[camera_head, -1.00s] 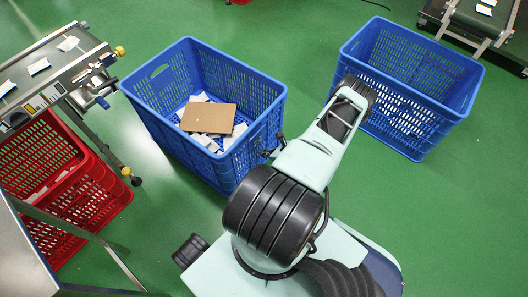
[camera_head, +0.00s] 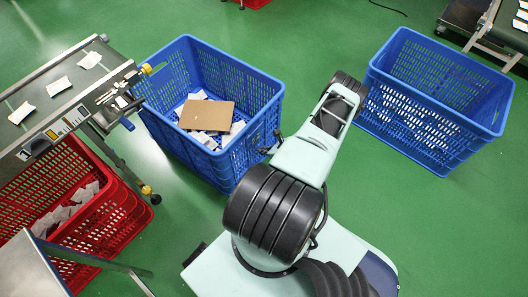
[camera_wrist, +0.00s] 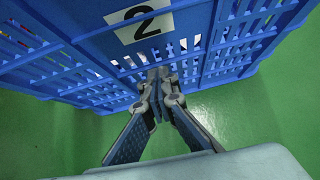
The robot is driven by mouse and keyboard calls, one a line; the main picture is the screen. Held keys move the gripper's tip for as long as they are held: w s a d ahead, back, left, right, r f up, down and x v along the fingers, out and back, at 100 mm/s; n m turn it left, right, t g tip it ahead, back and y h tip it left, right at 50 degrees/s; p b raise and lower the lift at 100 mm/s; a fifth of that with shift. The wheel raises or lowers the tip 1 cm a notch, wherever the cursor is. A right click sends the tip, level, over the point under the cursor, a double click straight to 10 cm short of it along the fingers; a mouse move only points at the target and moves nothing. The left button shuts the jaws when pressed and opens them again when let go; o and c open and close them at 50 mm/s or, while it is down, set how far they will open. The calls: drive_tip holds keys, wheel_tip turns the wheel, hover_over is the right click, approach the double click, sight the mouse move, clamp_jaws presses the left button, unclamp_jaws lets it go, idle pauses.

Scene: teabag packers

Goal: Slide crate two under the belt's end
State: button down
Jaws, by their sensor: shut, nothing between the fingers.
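Crate two is a blue slatted crate (camera_head: 262,98) in the middle of the head view, holding white teabags and a brown cardboard sheet (camera_head: 206,115). In the wrist view its wall (camera_wrist: 85,45) carries a white label with a black 2. My gripper (camera_wrist: 160,75) is shut and empty, its tips at that wall below the label; contact looks likely. In the head view the gripper (camera_head: 270,146) is at the crate's right side, partly hidden by my arm. The belt (camera_head: 62,80) is at the left; its end (camera_head: 130,88) is close beside the crate's left corner.
A red crate (camera_head: 120,215) with teabags stands below the belt, at the crate's lower left. A metal table (camera_head: 30,268) fills the lower left corner. Green floor (camera_head: 310,45) is clear between the blue crates.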

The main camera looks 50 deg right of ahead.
drive_tip(key=w+a+b, duration=0.1)
drive_tip(key=w, duration=0.9)
drive_tip(key=shift+w, duration=0.15)
drive_tip(key=shift+r, duration=0.1)
